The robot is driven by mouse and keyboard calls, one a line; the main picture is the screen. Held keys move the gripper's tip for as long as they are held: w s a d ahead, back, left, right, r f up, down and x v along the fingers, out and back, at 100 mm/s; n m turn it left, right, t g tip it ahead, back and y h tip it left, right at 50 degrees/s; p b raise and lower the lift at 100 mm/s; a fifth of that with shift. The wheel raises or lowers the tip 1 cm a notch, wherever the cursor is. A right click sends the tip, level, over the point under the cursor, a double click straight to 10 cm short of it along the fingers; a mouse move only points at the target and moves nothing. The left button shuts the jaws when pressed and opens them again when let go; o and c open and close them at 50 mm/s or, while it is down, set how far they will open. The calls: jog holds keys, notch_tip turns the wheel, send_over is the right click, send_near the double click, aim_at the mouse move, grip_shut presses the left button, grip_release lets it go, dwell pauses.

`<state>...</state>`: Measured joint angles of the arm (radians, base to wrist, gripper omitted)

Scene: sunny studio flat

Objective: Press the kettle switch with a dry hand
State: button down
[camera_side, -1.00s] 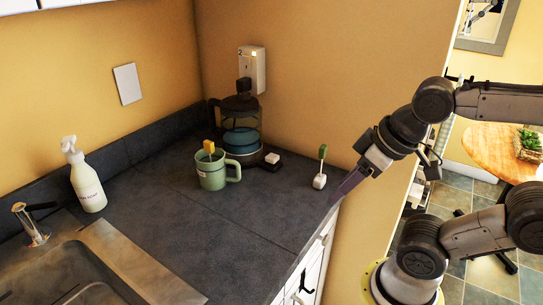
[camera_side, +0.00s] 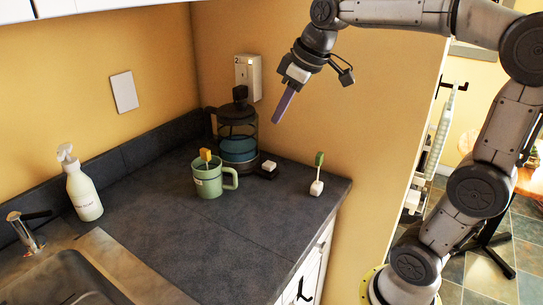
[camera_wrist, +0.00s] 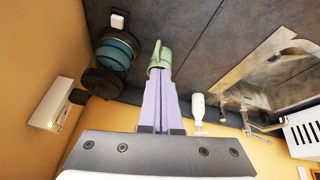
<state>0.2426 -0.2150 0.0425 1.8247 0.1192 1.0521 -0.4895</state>
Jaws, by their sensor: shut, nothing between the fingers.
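The kettle (camera_side: 238,132) has clear sides, blue contents and a dark lid, and stands in the counter's back corner. Its switch (camera_side: 268,167) is a white block on a black foot at the kettle's right. In the wrist view the kettle (camera_wrist: 117,48) is upper left, with the white switch (camera_wrist: 118,21) above it. My gripper (camera_side: 279,117) is shut and empty, its purple fingers pointing down in the air above the counter, apart from kettle and switch. The fingers also show in the wrist view (camera_wrist: 159,84), pointing towards the green mug.
The green mug (camera_side: 208,182), with a yellow-topped item in it, stands in front of the kettle. A white block with a green-topped stick (camera_side: 317,187) is at right. A spray bottle (camera_side: 83,190) stands by the sink (camera_side: 65,280). A socket (camera_side: 241,75) is on the wall.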

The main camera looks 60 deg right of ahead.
jog(key=w+d+f+m+g, duration=0.1)
jog(key=w+d+f, duration=0.2)
jog(key=d, duration=0.3)
jog(key=w+d+f+m+g, duration=0.1)
jog(key=w+d+f, duration=0.3)
jog(key=d, duration=0.3)
jog(key=shift+w+f, duration=0.25)
jog(key=shift+w, duration=0.05)
jog(key=shift+a, duration=0.1)
send_near(269, 164)
jog(key=x, duration=0.5)
jog(key=shift+w+f, duration=0.2)
jog(key=shift+f, duration=0.55)
